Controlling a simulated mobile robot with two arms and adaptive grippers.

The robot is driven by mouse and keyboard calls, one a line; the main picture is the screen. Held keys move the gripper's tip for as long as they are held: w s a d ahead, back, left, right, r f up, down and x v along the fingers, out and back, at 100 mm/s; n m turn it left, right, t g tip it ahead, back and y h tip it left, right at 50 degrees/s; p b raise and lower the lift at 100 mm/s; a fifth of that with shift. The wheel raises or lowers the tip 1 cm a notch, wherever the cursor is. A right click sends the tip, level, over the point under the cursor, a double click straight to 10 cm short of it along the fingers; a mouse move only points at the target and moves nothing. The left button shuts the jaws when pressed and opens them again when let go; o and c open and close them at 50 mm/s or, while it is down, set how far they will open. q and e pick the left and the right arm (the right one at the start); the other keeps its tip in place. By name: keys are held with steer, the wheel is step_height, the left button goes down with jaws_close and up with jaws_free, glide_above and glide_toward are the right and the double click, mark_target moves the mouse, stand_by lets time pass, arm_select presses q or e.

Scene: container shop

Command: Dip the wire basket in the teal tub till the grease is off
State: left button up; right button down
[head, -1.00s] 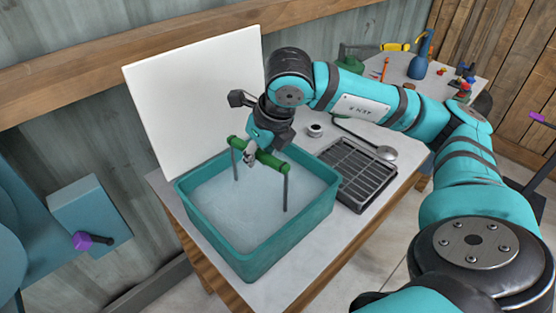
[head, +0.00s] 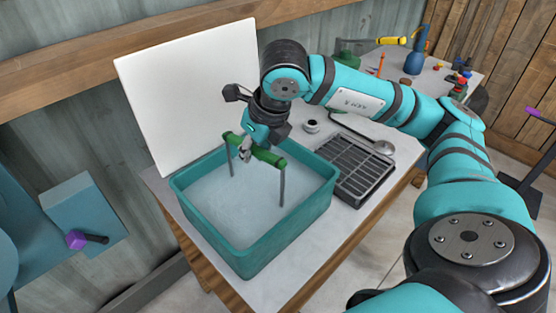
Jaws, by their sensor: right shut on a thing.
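The teal tub (head: 246,262) stands on the table and holds pale, cloudy liquid. My right gripper (head: 246,150) is above the tub, shut on the green handle of the wire basket (head: 266,156). Two dark uprights run down from the handle's ends into the liquid. The basket's wire body is under the surface and hidden, so I cannot see any grease on it. My left gripper is not in view.
A dark slatted rack (head: 353,168) lies right of the tub, with a ladle (head: 380,147) and a small round pot (head: 311,126) behind it. A white panel (head: 190,95) stands behind the tub. A second table (head: 400,68) at the back holds a blue bottle (head: 415,55).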

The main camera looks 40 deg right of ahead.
steer(key=shift+r, duration=0.2)
steer(key=shift+r, duration=0.5)
steer(key=shift+p, duration=0.35)
step_height(320, 180, up, 14)
steer(key=p, duration=0.9)
steer(key=shift+f, duration=0.25)
steer(key=shift+r, duration=0.1)
step_height(320, 180, up, 3)
steer(key=shift+f+p, duration=0.1)
steer(key=shift+p, duration=0.85)
stand_by(0.3)
